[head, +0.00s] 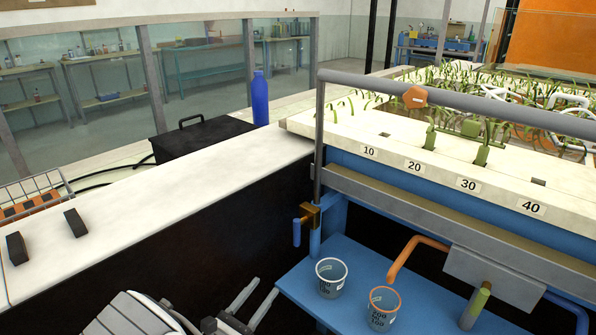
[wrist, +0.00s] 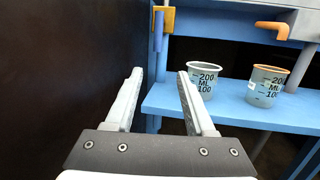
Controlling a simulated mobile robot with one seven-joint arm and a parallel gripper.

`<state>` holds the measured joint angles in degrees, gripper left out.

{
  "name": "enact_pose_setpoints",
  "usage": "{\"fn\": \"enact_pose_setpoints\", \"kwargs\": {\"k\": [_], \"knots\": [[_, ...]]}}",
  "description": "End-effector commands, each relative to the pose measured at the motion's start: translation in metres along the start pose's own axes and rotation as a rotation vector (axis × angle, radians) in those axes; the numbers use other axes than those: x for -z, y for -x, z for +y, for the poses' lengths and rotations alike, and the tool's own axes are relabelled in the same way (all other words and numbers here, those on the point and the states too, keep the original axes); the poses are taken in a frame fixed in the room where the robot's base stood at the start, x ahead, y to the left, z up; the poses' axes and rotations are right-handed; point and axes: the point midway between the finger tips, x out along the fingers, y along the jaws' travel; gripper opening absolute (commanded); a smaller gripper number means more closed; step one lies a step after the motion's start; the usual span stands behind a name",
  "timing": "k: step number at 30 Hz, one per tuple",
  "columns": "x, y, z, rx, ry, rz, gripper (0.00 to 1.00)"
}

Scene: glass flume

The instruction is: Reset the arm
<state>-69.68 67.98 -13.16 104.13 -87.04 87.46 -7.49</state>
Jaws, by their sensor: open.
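My gripper (wrist: 158,85) is open in the wrist view, with nothing between its two grey fingers. It points toward a blue shelf under the flume. In the head view my gripper (head: 258,302) shows at the bottom, low beside the dark side of the white counter and left of the blue shelf (head: 290,283). Part of it is cut off by the lower edge. A grey-rimmed measuring cup (head: 331,279) and an orange-rimmed measuring cup (head: 383,308) stand upright on the shelf. In the wrist view the grey-rimmed cup (wrist: 204,78) is just right of the right finger, apparently apart from it.
The white counter (head: 150,205) runs along the left, with two black blocks (head: 75,222) on it. A brass valve with blue handle (head: 308,217) and an orange pipe (head: 412,252) hang over the shelf. A blue bottle (head: 260,100) stands behind, beside a black case (head: 195,138).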

Motion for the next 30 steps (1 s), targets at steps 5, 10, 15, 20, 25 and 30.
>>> {"fn": "enact_pose_setpoints", "kwargs": {"k": [5, 10, 15, 20, 25, 30], "knots": [[-0.026, -0.032, -0.03, 0.176, -0.084, 0.071, 0.55], [-0.058, -0.064, -0.083, 0.435, -0.22, 0.181, 0.55], [-0.086, -0.081, -0.136, 0.68, -0.379, 0.282, 0.55], [-0.109, -0.085, -0.182, 0.894, -0.548, 0.368, 0.55], [-0.132, -0.079, -0.224, 1.099, -0.745, 0.448, 0.55], [-0.154, -0.067, -0.258, 1.282, -0.965, 0.513, 0.55]]}}
